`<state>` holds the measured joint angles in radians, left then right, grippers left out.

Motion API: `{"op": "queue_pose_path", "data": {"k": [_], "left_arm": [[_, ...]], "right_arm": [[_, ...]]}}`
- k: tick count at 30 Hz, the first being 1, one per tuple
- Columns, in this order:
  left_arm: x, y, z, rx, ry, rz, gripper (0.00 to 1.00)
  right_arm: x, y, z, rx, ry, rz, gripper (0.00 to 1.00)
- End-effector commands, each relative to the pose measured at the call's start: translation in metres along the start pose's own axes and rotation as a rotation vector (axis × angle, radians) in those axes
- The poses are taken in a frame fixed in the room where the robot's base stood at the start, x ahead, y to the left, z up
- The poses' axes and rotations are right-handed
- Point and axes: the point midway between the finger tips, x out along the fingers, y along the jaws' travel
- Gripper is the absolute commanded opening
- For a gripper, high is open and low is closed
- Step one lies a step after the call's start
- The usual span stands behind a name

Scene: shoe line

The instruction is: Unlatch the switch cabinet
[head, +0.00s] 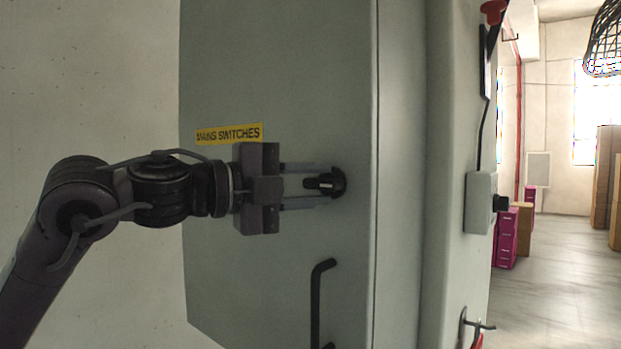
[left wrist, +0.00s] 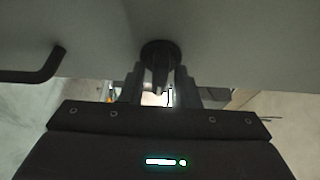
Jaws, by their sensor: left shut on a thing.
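The grey-green switch cabinet (head: 290,100) fills the middle of the head view, with its door closed or nearly so. A yellow "MAINS SWITCHES" label (head: 229,133) is on the door. The black round latch knob (head: 338,183) sits near the door's right edge; it also shows in the left wrist view (left wrist: 160,48). My left gripper (head: 318,186) reaches in from the left, its two fingers above and below the latch's grip, shut on it. A black bar handle (head: 317,300) is below the latch; it shows at the left in the left wrist view (left wrist: 40,70). My right gripper is not in view.
A grey box with a black knob (head: 481,203) is on the side surface to the right. A hook (head: 474,327) is below it. Magenta boxes (head: 507,240) and brown cartons (head: 604,180) stand farther back. The floor (head: 560,280) at right is clear.

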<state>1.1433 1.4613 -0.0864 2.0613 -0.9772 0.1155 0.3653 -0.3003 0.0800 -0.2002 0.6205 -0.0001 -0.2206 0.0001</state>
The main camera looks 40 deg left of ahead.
Motion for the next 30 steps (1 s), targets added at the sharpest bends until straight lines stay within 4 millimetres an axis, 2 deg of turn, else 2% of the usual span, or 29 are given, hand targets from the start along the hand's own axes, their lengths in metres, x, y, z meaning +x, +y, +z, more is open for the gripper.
{"op": "queue_pose_path", "data": {"k": [2,3,4,14,17,24,30], "left_arm": [[0.000,0.000,0.000,0.000,0.000,-0.001,0.06],[0.000,0.000,0.000,0.000,-0.001,-0.001,0.31],[0.000,0.000,0.000,0.000,0.000,-0.001,0.35],[-0.003,0.001,0.001,-0.001,-0.002,-0.002,0.36],[-0.014,0.004,0.001,0.000,-0.004,-0.003,0.36],[-0.055,0.005,0.001,0.000,-0.004,-0.004,0.36],[-0.075,0.002,0.001,-0.001,-0.001,-0.002,0.36]], "right_arm": [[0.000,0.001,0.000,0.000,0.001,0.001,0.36],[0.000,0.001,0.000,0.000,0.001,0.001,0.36],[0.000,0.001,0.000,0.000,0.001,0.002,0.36],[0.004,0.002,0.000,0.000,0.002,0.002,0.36],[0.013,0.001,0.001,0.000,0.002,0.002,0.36],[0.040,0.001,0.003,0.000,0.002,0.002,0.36],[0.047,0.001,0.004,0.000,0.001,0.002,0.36]]}}
